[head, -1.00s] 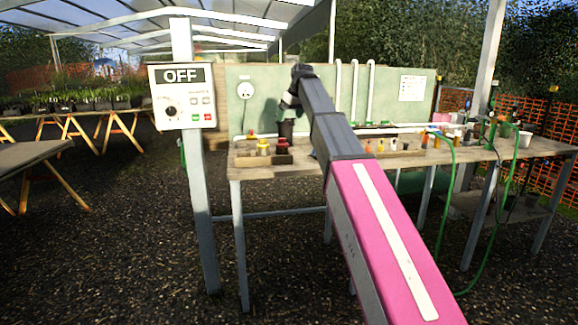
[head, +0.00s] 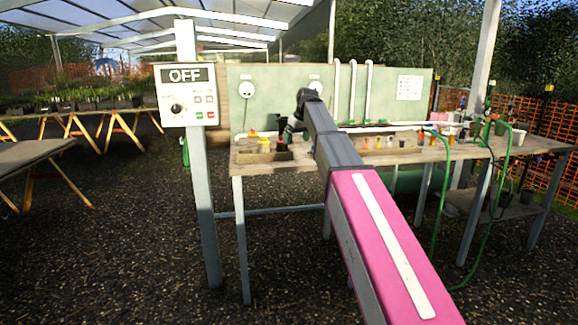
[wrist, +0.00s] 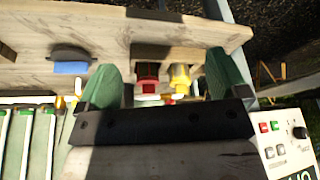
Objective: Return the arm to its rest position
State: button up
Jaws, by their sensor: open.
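My arm (head: 385,245), pink with a white stripe and grey further out, reaches forward over the wooden bench (head: 255,170). My gripper is small and dark at its far end in the head view (head: 289,133), above the left part of the bench. In the wrist view its two green fingers (wrist: 163,82) stand wide apart with nothing held between them. A red fitting (wrist: 147,75) and a yellow fitting (wrist: 180,76) show beyond the gap. The yellow one also shows in the head view (head: 264,145).
A post carries a control box (head: 185,95) reading OFF, left of the bench. A green back panel (head: 275,110) with white pipes stands behind the bench. Several small bottles stand along its back. Green hoses (head: 440,190) hang at right. The gravel floor at left front is clear.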

jog(key=s+d+f+m+g, duration=0.1)
jog(key=s+d+f, duration=0.25)
jog(key=f, duration=0.55)
jog(key=s+d+f+m+h, duration=0.1)
jog(key=s+d+f, duration=0.1)
jog(key=s+f, duration=0.5)
jog(key=s+d+f+m+g, duration=0.1)
jog(key=s+d+f+m, duration=0.15)
jog(key=f, duration=0.85)
jog(key=s+d+f+m, duration=0.1)
jog(key=s+d+f, duration=0.3)
jog(key=s+f, duration=0.5)
jog(key=s+d+f+m+g+h, duration=0.1)
jog(key=s+d+f, duration=0.2)
jog(key=s+f, duration=0.5)
jog(key=s, duration=0.3)
jog(key=shift+s+d+f, duration=0.2)
jog(key=shift+d+f, duration=0.15)
jog(key=shift+d, duration=0.05)
